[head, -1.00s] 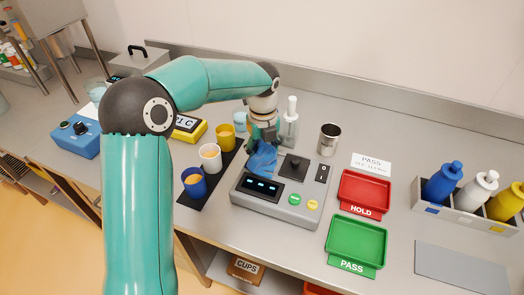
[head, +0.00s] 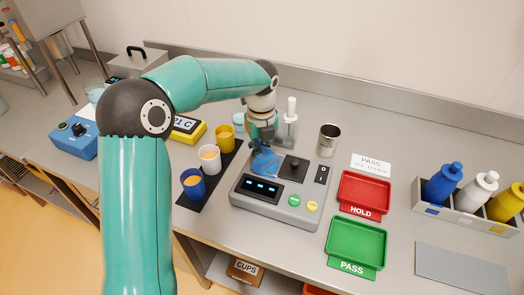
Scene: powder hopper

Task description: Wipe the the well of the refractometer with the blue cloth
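The refractometer (head: 262,210) is a grey box with a dark display, a green and a yellow button, a black knob block and a black switch. My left gripper (head: 262,146) points down over its back left part. The gripper is shut on the blue cloth (head: 265,163), which hangs bunched below the fingers at the top of the refractometer. The well is hidden behind the cloth and gripper. I cannot tell whether the cloth touches the well. My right gripper is not in view.
Blue (head: 193,184), white (head: 209,158) and yellow (head: 225,137) cups stand on a dark mat to the left. A clear bottle (head: 289,127) and a steel cup (head: 328,140) stand behind. Red (head: 364,190) and green (head: 356,243) trays lie right.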

